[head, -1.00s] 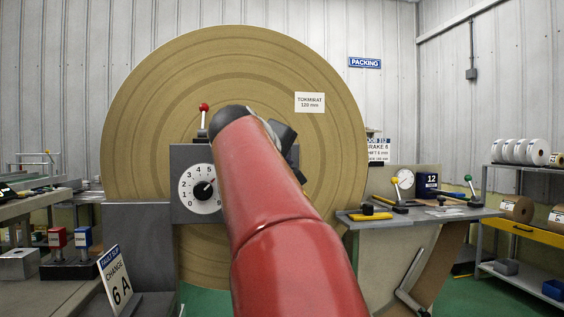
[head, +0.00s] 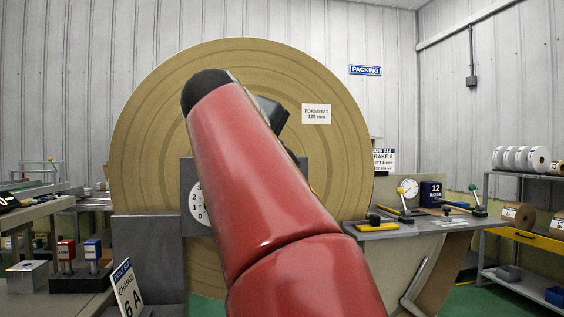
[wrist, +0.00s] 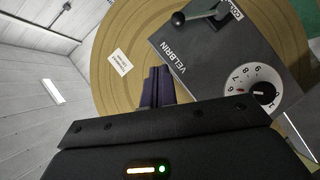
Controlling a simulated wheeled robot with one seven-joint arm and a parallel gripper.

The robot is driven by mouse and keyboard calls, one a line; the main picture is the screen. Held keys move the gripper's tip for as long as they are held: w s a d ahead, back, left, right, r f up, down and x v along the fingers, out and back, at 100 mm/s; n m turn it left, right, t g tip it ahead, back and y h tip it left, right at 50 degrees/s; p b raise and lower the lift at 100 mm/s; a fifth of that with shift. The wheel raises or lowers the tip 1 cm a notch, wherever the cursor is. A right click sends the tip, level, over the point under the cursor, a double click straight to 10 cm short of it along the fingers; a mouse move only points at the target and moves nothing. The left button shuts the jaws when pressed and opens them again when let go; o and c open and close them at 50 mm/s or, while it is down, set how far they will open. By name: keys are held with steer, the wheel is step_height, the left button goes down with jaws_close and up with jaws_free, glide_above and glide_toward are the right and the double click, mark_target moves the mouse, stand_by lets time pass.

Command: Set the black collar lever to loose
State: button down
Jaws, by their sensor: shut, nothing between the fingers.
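The collar lever (wrist: 202,15) has a black ball knob and a grey arm. My gripper (wrist: 157,72) is shut and empty. Its fingers appear below and left of the black knob, apart from it, in front of the big tan roll (wrist: 115,30). In the head view my red arm hides the lever and most of the box.
A numbered dial (wrist: 252,88) with a red pointer is on the same box. In the head view the tan roll (head: 150,120) stands behind. A side table (head: 375,232) with yellow- and green-knobbed levers is right. A FAULT SLIP sign (head: 127,290) stands front left.

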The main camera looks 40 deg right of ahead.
steer(key=v, duration=0.3)
steer(key=shift+s+a+r, duration=0.1)
steer(key=shift+s+r, duration=0.15)
steer(key=shift+r, duration=0.05)
steer(key=shift+s, duration=0.1)
